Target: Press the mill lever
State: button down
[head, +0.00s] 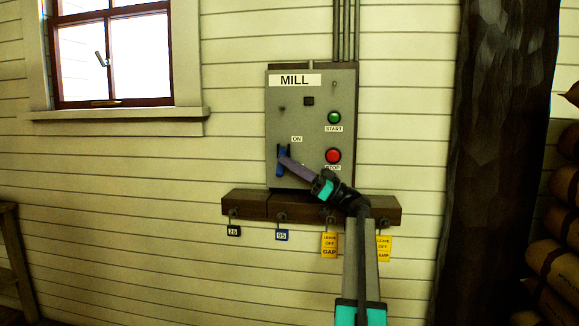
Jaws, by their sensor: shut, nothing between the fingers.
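A grey control panel (312,110) labelled MILL is mounted on the plank wall. The mill lever (283,151) is a small blue lever at the panel's lower left, below and left of the ON label. My gripper (287,162) is shut and empty, with its tip at the lever's lower part in this view. I cannot tell whether it touches the lever. The gripper hides part of the panel's lower edge. To its right are a green START button (334,117) and a red STOP button (333,155).
A dark wooden rail (245,203) below the panel holds hanging tags, including yellow ones (329,245). A window (112,55) is at upper left. A thick dark post (495,150) and stacked sacks (560,215) stand at the right.

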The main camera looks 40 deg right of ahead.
jog(key=shift+w+d+f, duration=0.1)
jog(key=shift+f, duration=0.25)
dwell(0.5)
jog(key=shift+b, duration=0.35)
